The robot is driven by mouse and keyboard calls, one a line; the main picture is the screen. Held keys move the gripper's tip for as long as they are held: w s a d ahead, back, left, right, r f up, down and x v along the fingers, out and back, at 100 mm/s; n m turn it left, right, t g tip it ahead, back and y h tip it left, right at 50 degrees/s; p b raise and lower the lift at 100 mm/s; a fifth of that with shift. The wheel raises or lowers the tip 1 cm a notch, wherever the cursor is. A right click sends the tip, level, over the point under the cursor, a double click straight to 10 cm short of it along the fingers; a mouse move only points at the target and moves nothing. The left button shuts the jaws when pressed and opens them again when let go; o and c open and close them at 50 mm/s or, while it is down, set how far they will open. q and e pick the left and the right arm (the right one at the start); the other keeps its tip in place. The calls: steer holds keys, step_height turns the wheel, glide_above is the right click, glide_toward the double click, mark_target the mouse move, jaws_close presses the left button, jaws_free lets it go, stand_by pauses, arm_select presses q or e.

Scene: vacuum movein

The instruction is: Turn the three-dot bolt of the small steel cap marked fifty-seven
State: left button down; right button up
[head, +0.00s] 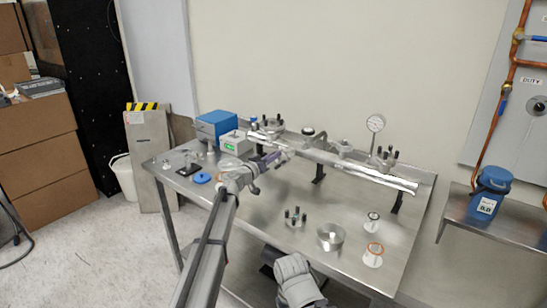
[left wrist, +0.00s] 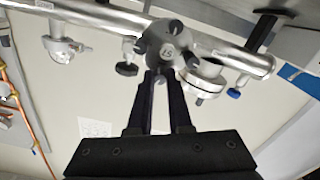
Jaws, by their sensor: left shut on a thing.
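The small steel cap (left wrist: 167,48) shows in the left wrist view, marked with what reads as 57, on a branch of the shiny steel tube (left wrist: 100,12). Several dark bolt knobs stand around its rim. My left gripper (left wrist: 160,78) is shut on the bolt (left wrist: 160,80) at the cap's lower edge in that view. Its dots cannot be made out. In the head view my left gripper (head: 277,157) reaches the tube (head: 350,168) near its left part; the cap is too small to tell there. My right arm shows at the bottom; its fingers are not visible.
A dial gauge (head: 375,124) rises behind the tube. A bolt-studded flange (head: 295,216), a steel cylinder (head: 330,237) and two spools stand in front. The table's front middle is partly clear.

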arm_select(q)
steer(key=shift+n, duration=1.6)
steer(key=c, duration=0.8)
jaws_free()
steer(key=shift+c, duration=0.2)
steer(key=v, duration=0.8)
steer(key=shift+w, duration=0.1)
steer(key=shift+d, duration=0.1)
